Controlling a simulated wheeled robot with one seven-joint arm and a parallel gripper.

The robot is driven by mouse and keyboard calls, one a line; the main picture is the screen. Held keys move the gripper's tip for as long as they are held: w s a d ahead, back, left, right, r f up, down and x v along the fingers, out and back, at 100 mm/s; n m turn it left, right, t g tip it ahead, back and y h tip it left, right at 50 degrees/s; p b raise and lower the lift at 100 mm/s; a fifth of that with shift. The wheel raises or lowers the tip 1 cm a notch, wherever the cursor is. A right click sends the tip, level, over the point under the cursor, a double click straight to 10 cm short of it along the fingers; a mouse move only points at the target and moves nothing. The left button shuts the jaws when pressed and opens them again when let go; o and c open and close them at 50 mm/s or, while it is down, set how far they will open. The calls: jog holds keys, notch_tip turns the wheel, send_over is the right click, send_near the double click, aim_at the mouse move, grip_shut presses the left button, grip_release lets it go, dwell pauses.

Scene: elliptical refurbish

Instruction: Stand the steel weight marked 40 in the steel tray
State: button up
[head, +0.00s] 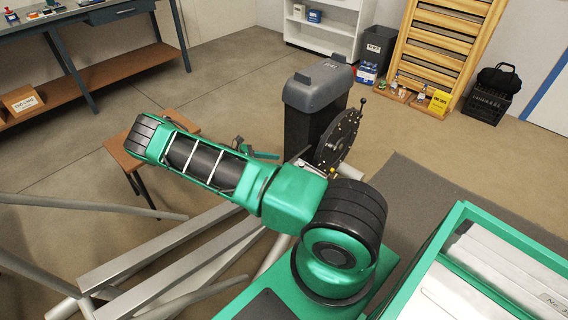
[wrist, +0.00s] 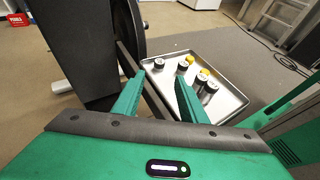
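A shallow steel tray (wrist: 243,99) lies beyond my fingers on the right in the wrist view. Several small cylinders stand in or over it, among them a grey one (wrist: 183,66), a dark one (wrist: 208,92) and a small one (wrist: 159,63). Yellow shows on or beside some of them. Their marks are too small to read, so I cannot tell which is the weight marked 40. I cannot make out the tray or weights in the head view.
A machine with a dark grey housing (head: 318,84) and black disc (head: 338,138) stands mid-floor, close left of my gripper in the wrist view. A wooden stool (head: 118,153) and workbench (head: 90,18) are at left. A black crate (head: 487,104) stands far right. Open floor lies behind.

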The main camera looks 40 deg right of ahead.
jog(key=s+a+r+m+t+y, duration=0.1)
jog(key=s+a+r+m+y, duration=0.2)
jog(key=r, duration=0.6)
jog(key=s+a+r+m+y, duration=0.1)
jog(key=s+r+m+y, duration=0.3)
jog(key=r, duration=0.6)
jog(key=s+a+r+m+t+y, duration=0.1)
jog(key=s+a+r+m+y, duration=0.1)
jog(key=s+r+m, duration=0.5)
jog(key=s+a+r+m+t+y, duration=0.1)
jog(key=s+a+r+m+t, duration=0.1)
jog(key=s+a+r, duration=0.3)
jog(key=s+a+r+m+t+y, duration=0.2)
jog(key=s+a+r, duration=0.2)
jog(key=s+r, duration=0.5)
jog(key=s, duration=0.4)
jog(key=shift+s+a+r+m+t, duration=0.15)
jog(key=shift+s+a+m+t, duration=0.05)
jog(key=shift+a+m+t, duration=0.15)
